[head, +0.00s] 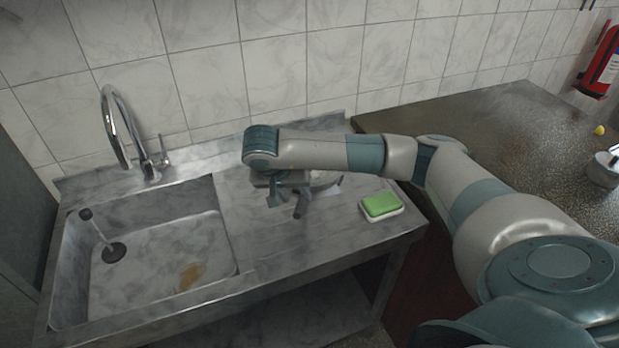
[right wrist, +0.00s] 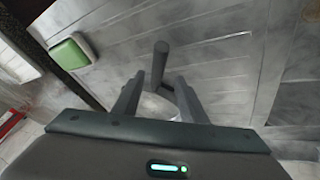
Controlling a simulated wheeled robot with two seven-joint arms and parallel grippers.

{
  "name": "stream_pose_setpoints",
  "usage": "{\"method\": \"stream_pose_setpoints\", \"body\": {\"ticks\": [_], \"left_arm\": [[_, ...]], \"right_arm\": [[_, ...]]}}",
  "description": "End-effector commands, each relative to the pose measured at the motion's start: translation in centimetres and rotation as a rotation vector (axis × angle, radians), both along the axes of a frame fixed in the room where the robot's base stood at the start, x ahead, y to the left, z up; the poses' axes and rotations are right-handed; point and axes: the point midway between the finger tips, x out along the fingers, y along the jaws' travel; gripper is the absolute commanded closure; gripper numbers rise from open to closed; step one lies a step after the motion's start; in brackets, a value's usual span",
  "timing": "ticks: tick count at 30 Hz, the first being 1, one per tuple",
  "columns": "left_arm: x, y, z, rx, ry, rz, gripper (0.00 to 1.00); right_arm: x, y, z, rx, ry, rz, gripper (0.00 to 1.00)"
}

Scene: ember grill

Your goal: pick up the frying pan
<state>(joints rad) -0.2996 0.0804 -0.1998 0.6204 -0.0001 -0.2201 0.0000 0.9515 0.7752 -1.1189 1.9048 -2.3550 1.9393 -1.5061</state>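The frying pan (head: 326,180) lies on the metal counter right of the sink, mostly hidden behind my right gripper; a pale part of it shows. In the right wrist view its dark handle (right wrist: 160,62) stands out between the fingers, and a pale part of the pan shows lower down. My right gripper (head: 286,198) is low over the counter at the pan. In the right wrist view the gripper (right wrist: 160,80) is open, one finger on each side of the handle, with gaps visible. My left gripper is not in view.
A green sponge on a white dish (head: 381,205) sits near the counter's front right. The sink (head: 150,255) with a tap (head: 122,130) is on the left. A dark worktop (head: 480,120) adjoins on the right. The tiled wall (head: 280,60) stands close behind.

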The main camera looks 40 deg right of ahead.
Motion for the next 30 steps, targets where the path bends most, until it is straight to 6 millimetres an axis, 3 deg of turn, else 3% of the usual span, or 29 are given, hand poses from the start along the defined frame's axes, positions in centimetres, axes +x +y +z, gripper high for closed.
{"method": "stream_pose_setpoints", "body": {"ticks": [9,15,30], "left_arm": [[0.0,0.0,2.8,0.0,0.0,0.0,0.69],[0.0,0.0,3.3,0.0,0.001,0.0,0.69],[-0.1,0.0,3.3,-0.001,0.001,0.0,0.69]], "right_arm": [[0.0,-1.6,-2.1,-0.002,0.005,-0.002,0.62],[0.4,-2.3,-4.0,0.0,0.003,-0.001,0.62],[0.5,-2.3,-4.3,-0.001,0.001,0.0,0.62]]}}
